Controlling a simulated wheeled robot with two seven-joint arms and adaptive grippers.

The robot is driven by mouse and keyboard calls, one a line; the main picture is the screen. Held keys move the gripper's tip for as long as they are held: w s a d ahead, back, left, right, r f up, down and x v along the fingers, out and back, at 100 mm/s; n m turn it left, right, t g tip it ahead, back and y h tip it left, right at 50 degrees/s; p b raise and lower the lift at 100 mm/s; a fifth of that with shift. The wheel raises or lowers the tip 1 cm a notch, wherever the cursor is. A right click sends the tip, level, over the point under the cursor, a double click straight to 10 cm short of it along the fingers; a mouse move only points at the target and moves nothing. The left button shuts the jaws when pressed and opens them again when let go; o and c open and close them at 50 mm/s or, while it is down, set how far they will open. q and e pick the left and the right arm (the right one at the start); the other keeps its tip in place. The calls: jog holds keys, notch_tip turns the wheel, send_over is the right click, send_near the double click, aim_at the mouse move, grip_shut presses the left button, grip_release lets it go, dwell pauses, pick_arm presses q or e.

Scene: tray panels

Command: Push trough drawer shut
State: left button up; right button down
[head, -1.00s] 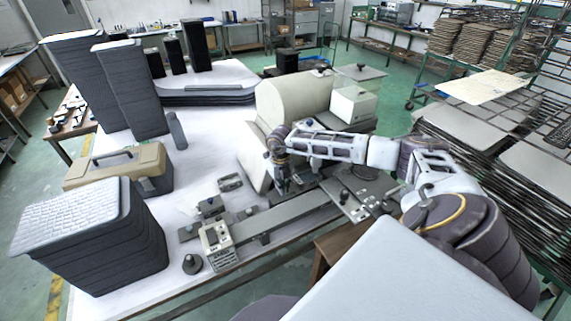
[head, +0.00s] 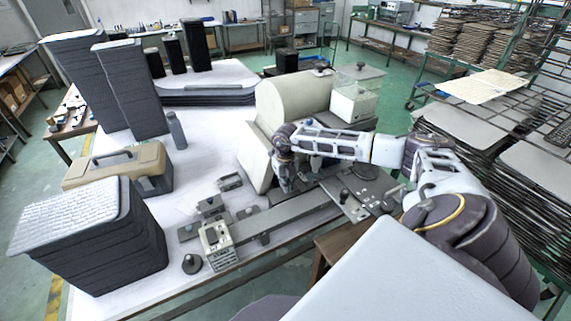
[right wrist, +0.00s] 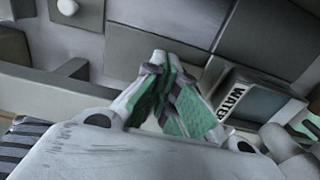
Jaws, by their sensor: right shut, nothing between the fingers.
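The cream machine with a rounded body (head: 290,98) stands at the back of the white table. My right gripper (head: 288,186) is low at its front, with the wrist bent down. In the right wrist view the green-padded fingers (right wrist: 172,80) are shut and empty, with their tips close to a grey panel (right wrist: 150,45). A long grey ledge (right wrist: 45,90), possibly the trough drawer's rim, runs at the left of the fingers. I cannot tell how far the drawer stands out, as my arm hides that part in the head view. My left gripper is not in view.
A white knob (right wrist: 68,7) sits on the panelling, and a lettered box (right wrist: 258,95) is right of the fingers. A long grey rail (head: 285,218) and a small instrument (head: 217,245) lie in front. A clear-sided box (head: 355,103) stands behind my forearm.

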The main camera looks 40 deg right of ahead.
jog(key=shift+a, duration=0.25)
jog(key=shift+w+a, duration=0.15)
jog(key=shift+a, duration=0.15)
jog(key=shift+r, duration=0.2)
notch_tip(320, 180, up, 7)
jog(key=p, duration=0.4)
jog(key=shift+f, duration=0.15)
dwell(0.5)
dwell(0.5)
